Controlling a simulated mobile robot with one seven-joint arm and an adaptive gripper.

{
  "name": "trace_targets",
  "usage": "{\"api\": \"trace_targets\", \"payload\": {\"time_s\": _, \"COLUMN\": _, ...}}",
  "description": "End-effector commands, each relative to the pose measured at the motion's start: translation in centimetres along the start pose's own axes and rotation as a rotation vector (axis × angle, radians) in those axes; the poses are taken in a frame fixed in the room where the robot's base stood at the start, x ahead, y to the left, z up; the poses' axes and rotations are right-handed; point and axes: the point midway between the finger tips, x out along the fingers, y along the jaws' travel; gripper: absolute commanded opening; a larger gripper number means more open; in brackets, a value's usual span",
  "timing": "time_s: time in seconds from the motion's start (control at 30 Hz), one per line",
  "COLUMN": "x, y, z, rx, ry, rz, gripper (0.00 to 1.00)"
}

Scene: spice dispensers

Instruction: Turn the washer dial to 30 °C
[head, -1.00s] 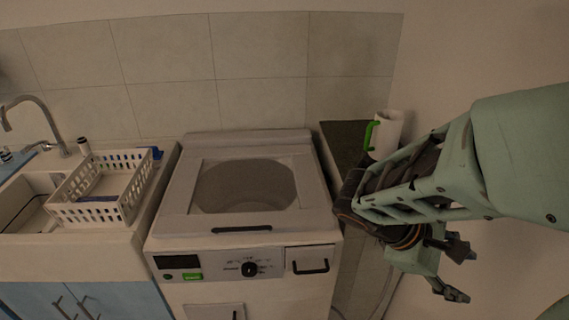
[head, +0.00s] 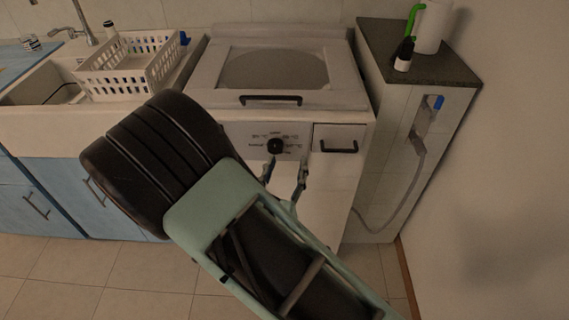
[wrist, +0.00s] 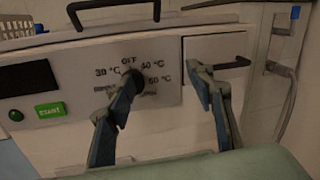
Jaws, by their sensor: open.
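The washer (head: 350,105) is a white top-loader with a control panel on its front. Its black dial (head: 275,146) is in the middle of the panel, and it also shows in the wrist view (wrist: 134,76), partly hidden by a finger. Labels around it read OFF at the top, 30 °C (wrist: 114,71) at upper left, 40 °C at upper right and 60 °C at right. Where the dial points I cannot tell. My gripper (head: 285,170) is open in front of the panel. In the wrist view (wrist: 163,78) its left finger overlaps the dial and its right finger is over the drawer edge.
A green START button (wrist: 50,110) and a dark display (wrist: 25,78) are left of the dial. A drawer with a black handle (head: 338,148) is at the right. The lid handle (head: 270,99) juts out above. A hose (head: 405,195) hangs beside the washer.

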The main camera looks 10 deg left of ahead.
Motion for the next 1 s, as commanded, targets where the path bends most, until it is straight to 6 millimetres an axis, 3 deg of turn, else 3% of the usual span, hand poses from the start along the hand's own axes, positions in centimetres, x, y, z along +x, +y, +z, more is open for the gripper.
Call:
{"api": "trace_targets", "payload": {"time_s": 0.03, "x": -1.0, "y": 1.9, "z": -1.7, "rx": -0.02, "ry": 0.001, "rz": 0.057, "gripper": 0.49}}
{"api": "trace_targets", "payload": {"time_s": 0.1, "x": -1.9, "y": 3.6, "z": -2.7, "rx": -0.034, "ry": 0.003, "rz": 0.11, "gripper": 0.49}}
{"api": "trace_targets", "payload": {"time_s": 0.27, "x": -2.2, "y": 5.0, "z": -3.5, "rx": -0.043, "ry": 0.004, "rz": 0.153, "gripper": 0.49}}
{"api": "trace_targets", "payload": {"time_s": 0.7, "x": 5.4, "y": 6.0, "z": -3.5, "rx": -0.042, "ry": 0.004, "rz": 0.148, "gripper": 0.49}}
{"api": "trace_targets", "payload": {"time_s": 1.0, "x": 8.0, "y": 6.4, "z": -3.5, "rx": -0.043, "ry": 0.006, "rz": 0.151, "gripper": 0.49}}
